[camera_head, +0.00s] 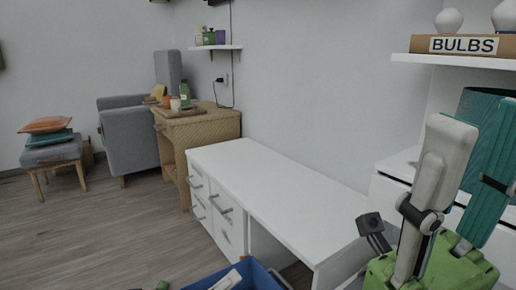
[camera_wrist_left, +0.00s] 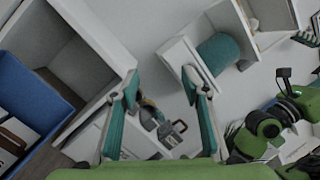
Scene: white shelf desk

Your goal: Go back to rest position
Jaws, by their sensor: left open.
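My left gripper (camera_head: 476,140) is raised at the right of the head view, with its green body low and its white and teal fingers pointing up. The fingers are apart with nothing between them. In the left wrist view the same gripper (camera_wrist_left: 160,86) shows two teal-padded fingers spread wide. A gap separates them, and the things seen through it lie beyond the fingertips. My right gripper cannot be made out in either view.
A white desk (camera_head: 262,180) with drawers stands along the wall. A blue crate (camera_head: 262,277) is at the bottom edge. A teal cylinder (camera_head: 478,102) stands behind my gripper, under a shelf with a BULBS box (camera_head: 464,46). Floor (camera_head: 110,235) at left is clear.

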